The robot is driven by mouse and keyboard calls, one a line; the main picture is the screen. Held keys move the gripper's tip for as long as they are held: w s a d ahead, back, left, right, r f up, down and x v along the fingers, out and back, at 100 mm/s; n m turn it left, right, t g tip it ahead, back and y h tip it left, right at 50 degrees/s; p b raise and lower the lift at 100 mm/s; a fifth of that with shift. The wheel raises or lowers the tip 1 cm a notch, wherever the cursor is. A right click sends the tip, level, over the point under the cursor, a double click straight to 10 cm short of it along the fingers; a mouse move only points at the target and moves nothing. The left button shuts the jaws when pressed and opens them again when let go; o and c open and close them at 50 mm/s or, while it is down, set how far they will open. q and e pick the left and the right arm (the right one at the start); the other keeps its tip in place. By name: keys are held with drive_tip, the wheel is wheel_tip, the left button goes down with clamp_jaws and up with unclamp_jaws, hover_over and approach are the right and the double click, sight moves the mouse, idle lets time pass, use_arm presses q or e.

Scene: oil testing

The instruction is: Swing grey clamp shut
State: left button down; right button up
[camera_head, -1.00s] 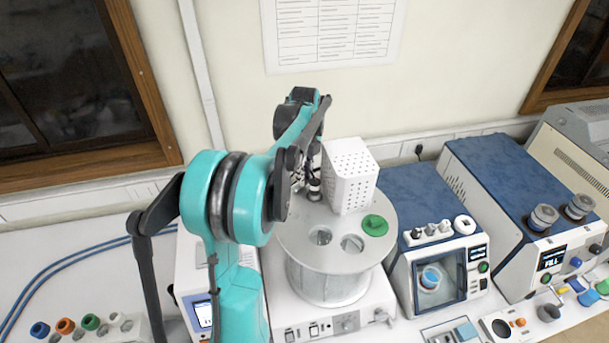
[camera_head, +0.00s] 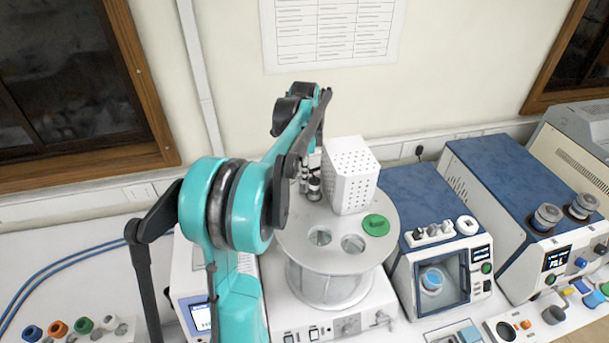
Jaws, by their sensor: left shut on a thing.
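My left arm rises from the bottom and reaches over the round grey bath lid (camera_head: 286,238). My left gripper (camera_head: 318,150) is at the back left of the lid, beside the white perforated box (camera_head: 351,178), and is shut. Its fingertips are largely hidden by my arm links. Small grey metal parts and a dark-topped fitting (camera_head: 314,188) show just below it; they look like the grey clamp, but its shape and swing angle cannot be made out. My right gripper is not in view.
The lid has two open holes and a green cap (camera_head: 376,225). Blue-topped instruments (camera_head: 436,258) stand to the right. Several coloured caps (camera_head: 58,327) sit at the lower left, near blue hoses (camera_head: 50,270). The wall is close behind the bath.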

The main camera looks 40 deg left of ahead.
use_arm(q)
drive_tip(key=n, duration=0.4)
drive_tip(key=shift+w+a+n+b, duration=0.1)
drive_tip(key=shift+a+n+b, duration=0.05)
drive_tip(key=shift+n+b, duration=0.2)
drive_tip(key=shift+a+n, duration=0.1)
drive_tip(key=shift+n, duration=1.65)
drive_tip(key=c, duration=1.5)
unclamp_jaws()
drive_tip(key=shift+c, duration=0.2)
drive_tip(key=shift+r, duration=4)
drive_tip(key=shift+f, duration=0.1)
